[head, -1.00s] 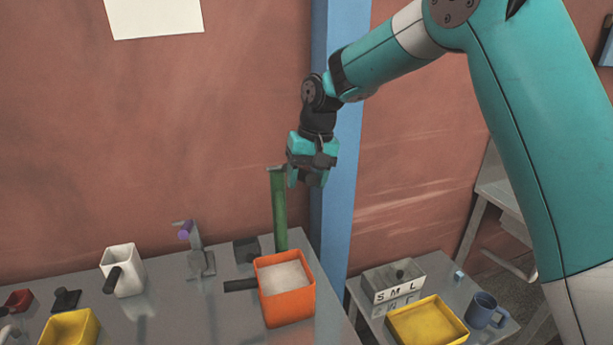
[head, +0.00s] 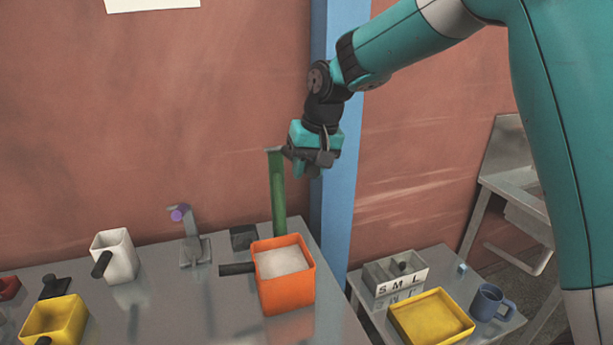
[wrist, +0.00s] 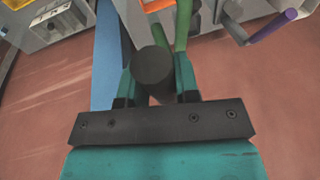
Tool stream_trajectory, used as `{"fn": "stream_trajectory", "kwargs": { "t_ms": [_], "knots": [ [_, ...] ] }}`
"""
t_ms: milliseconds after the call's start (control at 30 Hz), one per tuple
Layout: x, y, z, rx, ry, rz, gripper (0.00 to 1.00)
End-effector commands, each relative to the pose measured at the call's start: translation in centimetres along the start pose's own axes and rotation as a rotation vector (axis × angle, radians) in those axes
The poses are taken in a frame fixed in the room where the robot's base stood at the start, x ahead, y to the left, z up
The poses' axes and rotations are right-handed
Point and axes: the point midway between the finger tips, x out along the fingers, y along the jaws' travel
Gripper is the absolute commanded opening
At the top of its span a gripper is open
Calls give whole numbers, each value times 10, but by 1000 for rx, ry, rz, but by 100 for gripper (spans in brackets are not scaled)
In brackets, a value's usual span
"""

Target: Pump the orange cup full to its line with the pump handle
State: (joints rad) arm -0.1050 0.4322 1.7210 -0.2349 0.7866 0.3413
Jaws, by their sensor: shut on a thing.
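The orange cup (head: 287,297) stands on the grey table under the green pump post (head: 278,195), with its dark handle to the left. White powder (head: 282,262) lies inside it, a little below the rim. I cannot make out a fill line. My gripper (head: 307,162) is beside the top of the post, high above the cup. In the wrist view, my gripper (wrist: 155,85) is shut on a dark round pump handle (wrist: 153,66). The cup's orange edge (wrist: 155,5) shows at the top of that view.
A white cup (head: 115,262), a yellow cup (head: 55,322) and a grey stand with a purple knob (head: 179,212) are to the left. A lower table at right holds a yellow tray (head: 432,317), a box marked S M L (head: 400,282) and a blue mug (head: 490,303).

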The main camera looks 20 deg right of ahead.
Motion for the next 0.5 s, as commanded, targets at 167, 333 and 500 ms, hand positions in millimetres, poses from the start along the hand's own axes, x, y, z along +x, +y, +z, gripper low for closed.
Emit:
{"fn": "stream_trajectory", "kwargs": {
  "t_ms": [167,333,500],
  "knots": [
    [33,7,8,-20,110,-8,0],
    [50,10,12,-37,205,-14,0],
    [64,13,13,-53,281,-20,0]
  ]
}}
